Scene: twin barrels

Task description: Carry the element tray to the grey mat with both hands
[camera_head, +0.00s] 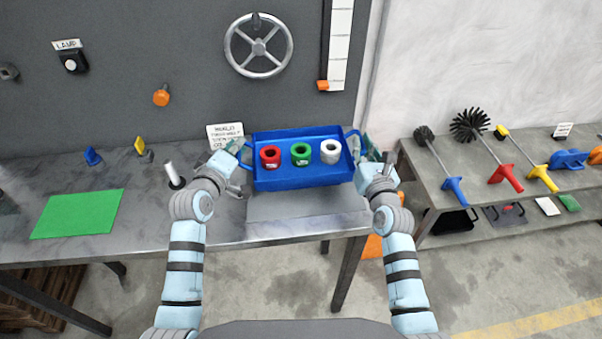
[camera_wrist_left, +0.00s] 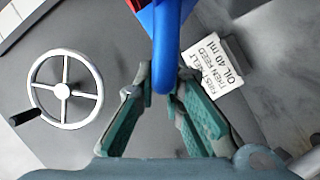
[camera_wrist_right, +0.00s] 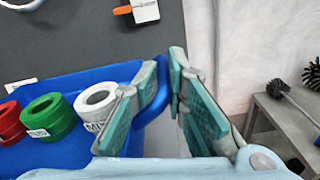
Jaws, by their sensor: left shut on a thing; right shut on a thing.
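The blue element tray (camera_head: 265,182) is at the middle of the head view, with a red, a green and a white ring-shaped element in a row inside. My left gripper (camera_head: 236,150) is shut on its left handle, a blue bar between the pads in the left wrist view (camera_wrist_left: 165,85). My right gripper (camera_head: 372,158) is shut on its right handle, also seen in the right wrist view (camera_wrist_right: 168,80). The grey mat (camera_head: 310,205) shows below the tray's front edge, its back part hidden. I cannot tell whether the tray touches it.
A green mat (camera_head: 78,213) lies on the table's left. A white-topped post (camera_head: 173,173) stands near my left forearm. A sign (camera_head: 225,135) stands behind my left gripper. A handwheel (camera_head: 258,46) is on the wall. A shelf with brushes (camera_head: 467,122) stands at the right.

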